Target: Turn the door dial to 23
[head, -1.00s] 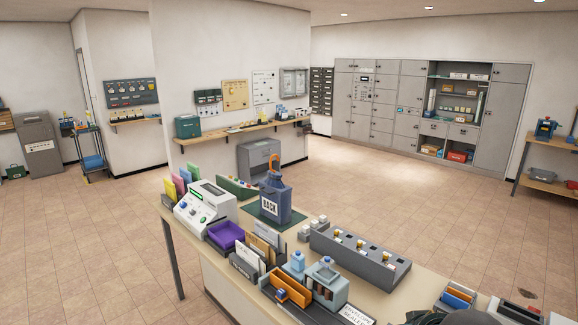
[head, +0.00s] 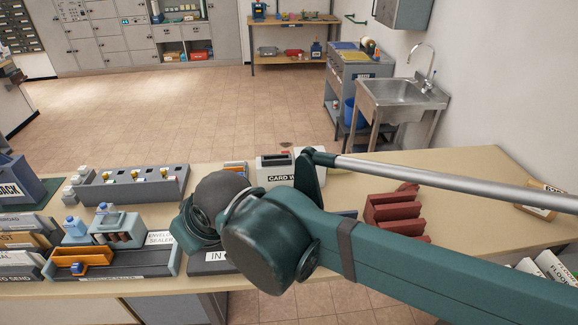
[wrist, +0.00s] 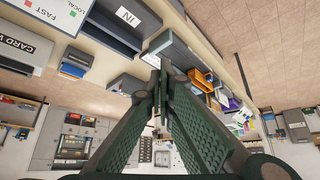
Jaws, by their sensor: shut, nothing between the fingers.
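No dial that I can make out as the door dial shows in the views. Grey lockers (head: 63,58) with small doors stand along the far wall, top left in the head view, and details on them are too small to read. They also show upside down in the wrist view (wrist: 48,150). My gripper (wrist: 160,85) shows in the wrist view, its two fingers meeting at the tips, shut and empty. It points over the counter and touches nothing that I can see. In the head view my arm crosses the counter, and the gripper cannot be made out there.
The counter (head: 465,190) holds an orange tray (head: 85,262), a grey box with several knobs (head: 130,187) and a dark red rack (head: 392,212). A sink (head: 402,95) and a workbench (head: 295,20) stand beyond. The tiled floor (head: 190,115) between counter and lockers is clear.

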